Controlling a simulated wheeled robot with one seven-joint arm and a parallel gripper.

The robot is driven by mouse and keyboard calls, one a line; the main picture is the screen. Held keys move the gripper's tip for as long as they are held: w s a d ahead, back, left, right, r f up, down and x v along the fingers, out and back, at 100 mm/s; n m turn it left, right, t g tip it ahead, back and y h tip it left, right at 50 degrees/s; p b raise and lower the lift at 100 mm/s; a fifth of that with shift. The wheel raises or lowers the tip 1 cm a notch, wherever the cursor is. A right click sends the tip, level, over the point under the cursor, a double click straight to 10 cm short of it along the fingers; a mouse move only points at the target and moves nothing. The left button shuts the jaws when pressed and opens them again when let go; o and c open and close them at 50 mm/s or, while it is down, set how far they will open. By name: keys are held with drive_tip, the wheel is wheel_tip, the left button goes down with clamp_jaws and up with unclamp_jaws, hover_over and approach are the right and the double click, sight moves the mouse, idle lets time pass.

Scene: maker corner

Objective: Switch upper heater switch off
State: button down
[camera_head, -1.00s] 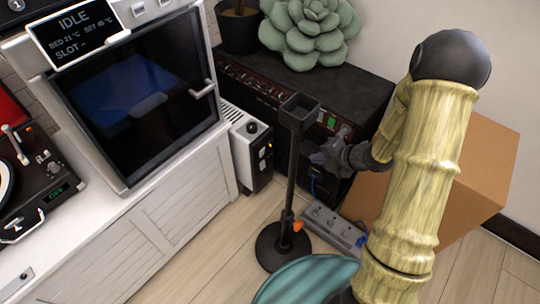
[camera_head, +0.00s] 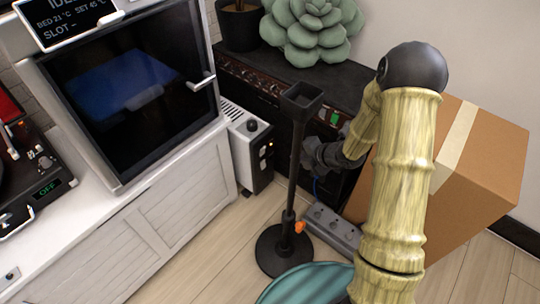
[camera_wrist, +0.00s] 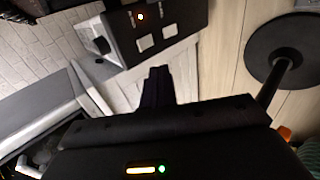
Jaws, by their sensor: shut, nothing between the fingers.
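The heater (camera_head: 241,142) is a white box with a dark front panel, standing on the floor beside the white cabinet. Two small pale switches, the upper one (camera_head: 263,152) and the lower one, sit on that panel; their tilt is too small to read.
A black stand (camera_head: 297,165) with a round base rises between the heater and my arm. A black amplifier (camera_head: 300,85) with a plant on top is behind, a cardboard box (camera_head: 480,165) at right, a power strip (camera_head: 333,228) on the floor. A teal round seat (camera_head: 305,280) is in front.

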sight(263, 149)
drive_tip(key=b+x, duration=0.2)
drive_tip(key=x, duration=0.2)
drive_tip(key=r+b+x, duration=0.1)
drive_tip(key=x, duration=0.3)
drive_tip(key=a+b+x, duration=0.1)
drive_tip(key=b+x, duration=0.1)
drive_tip(key=x, duration=0.2)
drive_tip(key=shift+w+a+r+b, duration=0.1)
drive_tip(key=shift+w+b, duration=0.25)
drive_tip(key=shift+w, duration=0.15)
drive_tip(key=shift+w+a+r, duration=0.15)
drive_tip(key=shift+w+a, duration=0.15)
drive_tip(key=shift+r, duration=0.1)
drive_tip(key=shift+a, duration=0.15)
drive_tip(key=shift+a+r+p, duration=0.15)
drive_tip(key=shift+a+p, duration=0.1)
drive_tip(key=shift+p, duration=0.15)
drive_tip(key=shift+w+d, duration=0.15)
drive_tip(key=shift+d, duration=0.15)
drive_tip(key=shift+r+p, duration=0.65)
drive_tip(key=shift+r, duration=0.05)
